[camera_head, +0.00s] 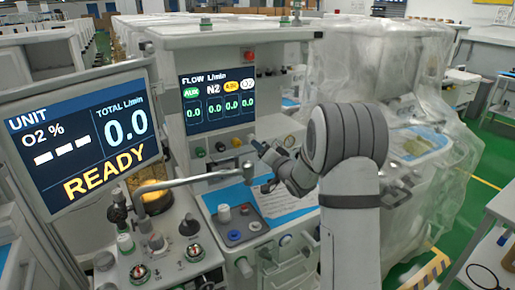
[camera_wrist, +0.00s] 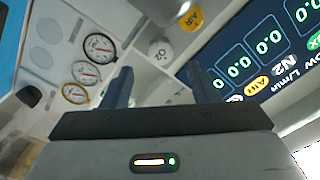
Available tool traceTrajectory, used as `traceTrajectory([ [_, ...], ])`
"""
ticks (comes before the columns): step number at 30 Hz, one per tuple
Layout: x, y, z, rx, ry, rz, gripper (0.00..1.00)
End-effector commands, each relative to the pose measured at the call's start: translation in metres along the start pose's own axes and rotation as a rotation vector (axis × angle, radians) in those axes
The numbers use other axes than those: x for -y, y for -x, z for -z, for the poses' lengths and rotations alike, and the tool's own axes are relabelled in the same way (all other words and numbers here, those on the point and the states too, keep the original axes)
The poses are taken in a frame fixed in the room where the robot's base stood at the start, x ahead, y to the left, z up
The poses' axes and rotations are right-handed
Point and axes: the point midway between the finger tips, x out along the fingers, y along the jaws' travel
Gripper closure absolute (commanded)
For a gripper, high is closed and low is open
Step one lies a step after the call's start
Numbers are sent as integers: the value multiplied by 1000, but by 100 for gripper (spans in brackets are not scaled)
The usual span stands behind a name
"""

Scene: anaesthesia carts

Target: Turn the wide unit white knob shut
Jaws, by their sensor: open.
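The white knob (camera_wrist: 160,49), marked O2, shows in the wrist view on the pale panel, between and beyond my fingertips. In the head view I cannot make it out clearly near my gripper. My gripper (camera_wrist: 162,80) is open and empty, with a finger on each side of the knob in the picture; contact is not visible. In the head view my gripper (camera_head: 263,166) is in front of the flow panel, at its lower right. The flow screen (camera_head: 217,100) reads 0.0 in every column.
A green knob (camera_head: 200,152) sits left on the panel. A metal bar (camera_head: 205,178) crosses in front of it. Round gauges (camera_wrist: 98,47) are left of the white knob in the wrist view. A unit screen (camera_head: 85,138) reads READY. A plastic-covered machine (camera_head: 400,80) stands right.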

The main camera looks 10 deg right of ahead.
Motion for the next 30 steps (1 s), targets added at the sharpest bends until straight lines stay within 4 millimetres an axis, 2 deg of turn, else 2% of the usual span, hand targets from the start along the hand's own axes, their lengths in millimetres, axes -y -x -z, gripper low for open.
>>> traceTrajectory([
  [3, -1, 17, -1, 0, 0, -1, 46],
  [6, 0, 25, -1, 1, 0, 0, 46],
  [17, 1, 28, -1, 2, 1, -1, 46],
  [22, 8, 36, 4, 13, 67, -90, 46],
  [26, 15, 62, 8, 59, 180, -266, 46],
  [30, 24, 108, 3, 167, 296, -473, 46],
])
